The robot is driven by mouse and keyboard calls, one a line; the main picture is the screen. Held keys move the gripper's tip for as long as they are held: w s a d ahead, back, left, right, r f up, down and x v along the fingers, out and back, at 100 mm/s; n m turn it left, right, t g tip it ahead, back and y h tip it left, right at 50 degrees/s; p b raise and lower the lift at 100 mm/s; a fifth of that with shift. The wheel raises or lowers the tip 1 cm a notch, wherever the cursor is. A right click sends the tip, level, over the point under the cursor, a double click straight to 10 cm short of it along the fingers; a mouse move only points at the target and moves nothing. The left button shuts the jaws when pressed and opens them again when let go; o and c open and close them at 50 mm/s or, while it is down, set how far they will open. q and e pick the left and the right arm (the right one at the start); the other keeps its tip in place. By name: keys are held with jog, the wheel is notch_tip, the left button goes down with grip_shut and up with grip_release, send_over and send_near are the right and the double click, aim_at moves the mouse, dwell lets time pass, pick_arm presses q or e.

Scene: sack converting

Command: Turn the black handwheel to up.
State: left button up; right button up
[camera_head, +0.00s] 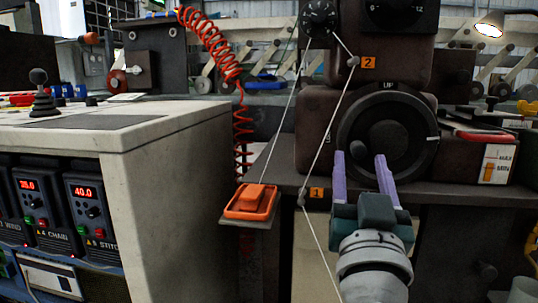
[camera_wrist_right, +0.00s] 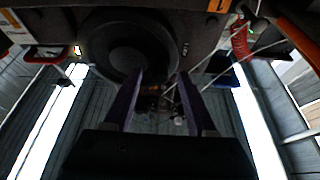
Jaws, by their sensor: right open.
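The black handwheel (camera_head: 412,120) is a round dark disc with a hub on the front of the dark brown machine. The label UP (camera_head: 388,86) is above its rim. A short white mark (camera_head: 432,138) is at the right side of the wheel. My right gripper (camera_head: 361,155) is open, its two purple fingers pointing up in front of the wheel's lower left part. No grip on the wheel shows. The right wrist view shows the handwheel (camera_wrist_right: 110,65) beyond the fingers, mostly left of the gap. My left gripper is out of view.
A white thread runs down past the tag 1 (camera_head: 317,193), left of my right gripper. An orange pedal-like switch (camera_head: 250,202) sits left of it. A pale cabinet (camera_head: 180,190) with displays fills the left. A MAX/MIN gauge (camera_head: 496,164) is at the right.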

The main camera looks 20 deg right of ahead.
aim_at(359, 157)
jog(key=shift+x, duration=1.55)
grip_shut()
